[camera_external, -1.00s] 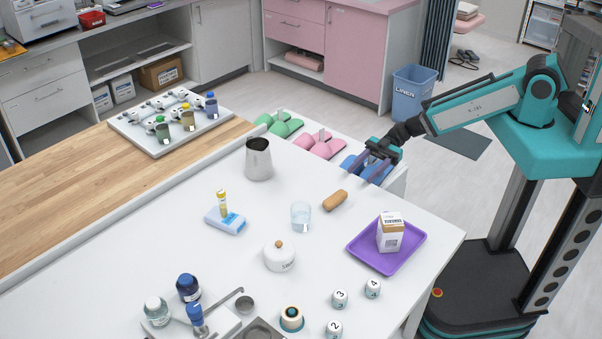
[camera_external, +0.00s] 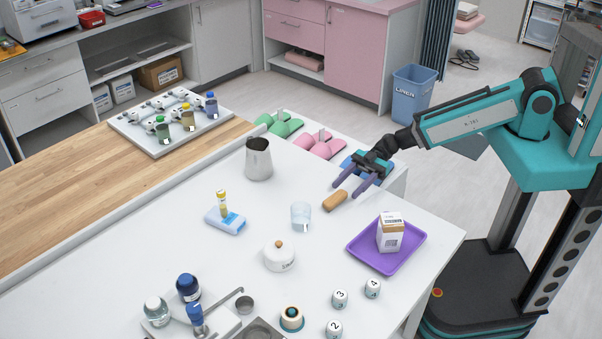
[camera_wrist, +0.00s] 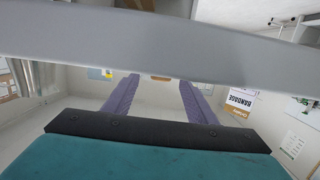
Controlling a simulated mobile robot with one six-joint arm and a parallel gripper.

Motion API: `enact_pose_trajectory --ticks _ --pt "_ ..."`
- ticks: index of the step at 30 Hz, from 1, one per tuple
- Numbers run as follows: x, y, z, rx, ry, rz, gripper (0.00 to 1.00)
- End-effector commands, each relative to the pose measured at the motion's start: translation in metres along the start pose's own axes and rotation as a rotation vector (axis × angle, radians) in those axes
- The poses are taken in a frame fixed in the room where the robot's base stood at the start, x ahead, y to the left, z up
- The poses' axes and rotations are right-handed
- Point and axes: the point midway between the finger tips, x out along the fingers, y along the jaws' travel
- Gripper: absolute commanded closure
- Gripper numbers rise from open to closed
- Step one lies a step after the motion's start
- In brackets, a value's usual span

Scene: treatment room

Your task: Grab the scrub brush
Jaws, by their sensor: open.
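The scrub brush (camera_external: 334,201) is a small tan-brown block lying on the white table. In the wrist view, a brown patch that appears to be the brush (camera_wrist: 160,78) shows between the far ends of my fingers, partly hidden by a grey band across the picture. My gripper (camera_external: 346,191) is open and empty, with its two purple fingers pointing at the brush from behind and to the right. The fingertips are very close to the brush; I cannot tell whether they touch it. Both fingers also show spread apart in the wrist view (camera_wrist: 158,81).
A glass (camera_external: 301,216) stands left of the brush, and a metal pitcher (camera_external: 258,160) farther back. A purple tray (camera_external: 361,259) with a bandage box (camera_external: 391,233) lies to the right in front. Blue, pink (camera_external: 318,145) and green holders stand beyond the table edge.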

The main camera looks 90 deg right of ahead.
Motion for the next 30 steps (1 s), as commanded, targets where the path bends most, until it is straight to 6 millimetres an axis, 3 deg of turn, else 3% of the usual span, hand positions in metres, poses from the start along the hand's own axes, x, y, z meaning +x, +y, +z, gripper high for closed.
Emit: enact_pose_trajectory --ticks 17,30 --pt "0.007 0.000 0.002 0.000 0.001 -0.001 0.49" --pt "0.046 0.001 0.001 0.000 0.001 -0.002 0.49"
